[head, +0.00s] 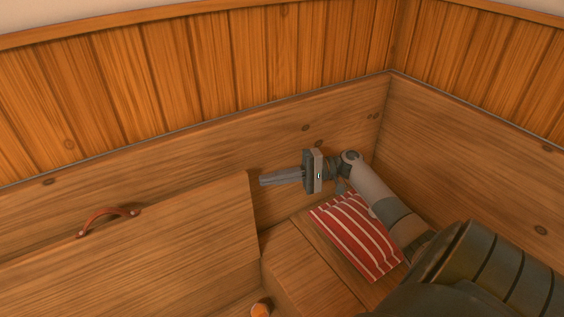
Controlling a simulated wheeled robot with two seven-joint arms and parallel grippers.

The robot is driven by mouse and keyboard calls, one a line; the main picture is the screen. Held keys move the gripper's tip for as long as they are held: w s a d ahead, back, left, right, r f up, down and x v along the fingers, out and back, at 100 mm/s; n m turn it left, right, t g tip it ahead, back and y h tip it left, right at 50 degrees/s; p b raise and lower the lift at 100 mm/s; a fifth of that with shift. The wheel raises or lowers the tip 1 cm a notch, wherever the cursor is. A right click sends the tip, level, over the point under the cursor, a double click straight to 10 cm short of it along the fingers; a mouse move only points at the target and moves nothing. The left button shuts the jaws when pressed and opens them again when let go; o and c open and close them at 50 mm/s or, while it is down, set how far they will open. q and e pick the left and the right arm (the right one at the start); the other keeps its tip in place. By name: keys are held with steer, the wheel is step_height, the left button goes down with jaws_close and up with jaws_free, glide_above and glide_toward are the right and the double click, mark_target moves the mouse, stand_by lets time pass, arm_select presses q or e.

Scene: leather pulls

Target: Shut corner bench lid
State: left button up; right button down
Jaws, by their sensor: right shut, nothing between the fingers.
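The bench lid (170,245) is a wooden panel at the left, standing raised and leaning back toward the bench's back panel. A brown leather pull (108,214) is fixed near its top edge. My right gripper (264,181) is shut and empty. Its fingers point left, just right of the lid's upper right corner; I cannot tell whether they touch it. My left gripper is not in view.
A red and white striped cushion (356,234) lies on the bench seat (309,270) under my right forearm. Wooden back panels (475,150) meet in the corner behind.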

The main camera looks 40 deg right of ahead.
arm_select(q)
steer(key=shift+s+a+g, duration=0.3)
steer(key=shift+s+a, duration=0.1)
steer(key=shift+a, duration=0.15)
arm_select(e)
steer(key=shift+x, duration=2.35)
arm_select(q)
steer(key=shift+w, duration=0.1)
arm_select(e)
steer(key=shift+s, duration=0.1)
